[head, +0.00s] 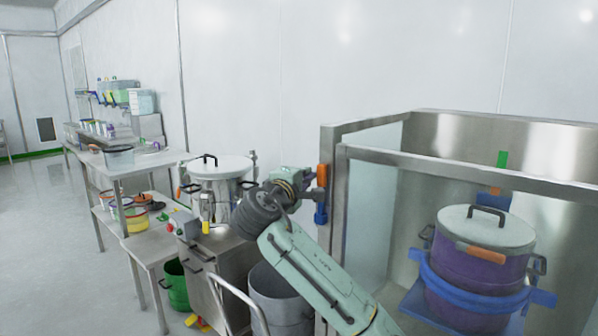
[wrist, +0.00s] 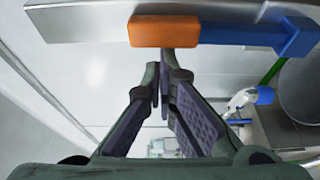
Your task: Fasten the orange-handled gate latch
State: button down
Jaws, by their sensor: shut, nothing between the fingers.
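The gate latch has an orange handle (head: 322,177) above a blue part (head: 320,214), on the steel post at the left of a glass-walled enclosure. In the wrist view the orange handle (wrist: 165,31) and the blue part (wrist: 292,37) lie in one line along a steel edge. My gripper (head: 308,177) is just left of the orange handle. In the wrist view its fingertips (wrist: 166,62) are together, empty, right at the handle's edge; I cannot tell whether they touch it. I cannot tell whether the latch is engaged.
Inside the enclosure (head: 440,163) a purple lidded pot (head: 480,255) stands in a blue holder, with a green-and-blue piece (head: 497,172) behind. Left of my arm are a steel pot (head: 220,190), a grey bin (head: 280,297) and a green bucket (head: 175,285). The floor at far left is clear.

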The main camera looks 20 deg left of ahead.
jog(key=shift+d, duration=0.1)
dwell(0.3)
